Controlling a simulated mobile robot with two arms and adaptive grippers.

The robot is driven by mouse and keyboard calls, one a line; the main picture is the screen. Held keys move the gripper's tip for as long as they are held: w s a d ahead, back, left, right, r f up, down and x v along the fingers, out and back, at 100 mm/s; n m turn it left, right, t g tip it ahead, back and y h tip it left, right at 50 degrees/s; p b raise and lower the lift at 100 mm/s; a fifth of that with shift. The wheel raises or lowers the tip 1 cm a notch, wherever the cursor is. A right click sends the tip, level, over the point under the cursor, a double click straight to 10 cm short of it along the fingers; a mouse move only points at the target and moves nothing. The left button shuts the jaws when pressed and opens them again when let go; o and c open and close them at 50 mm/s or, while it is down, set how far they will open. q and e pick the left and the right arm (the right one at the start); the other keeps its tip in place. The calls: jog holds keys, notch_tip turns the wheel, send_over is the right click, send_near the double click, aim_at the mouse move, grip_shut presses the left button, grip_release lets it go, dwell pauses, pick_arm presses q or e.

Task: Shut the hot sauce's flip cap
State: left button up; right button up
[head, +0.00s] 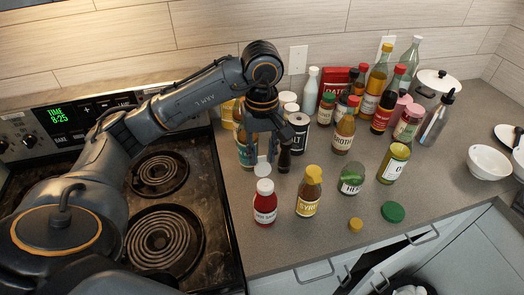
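The hot sauce (265,204) is a red bottle with a white cap and a white label, upright near the counter's front edge, close to the stove. Its flip cap (263,168) appears as a pale round lid standing up behind the bottle's top, so the cap looks open. My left gripper (268,150) points down just behind and above the raised lid. Its fingers look spread, with nothing seen between them; I cannot tell whether they touch the lid. My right gripper is not in view.
A yellow cap (356,225) and green lid (393,211) lie in front. Several bottles and cans crowd behind. The coil stove (165,235) is left.

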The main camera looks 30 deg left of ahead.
pick_arm(q)
grip_shut()
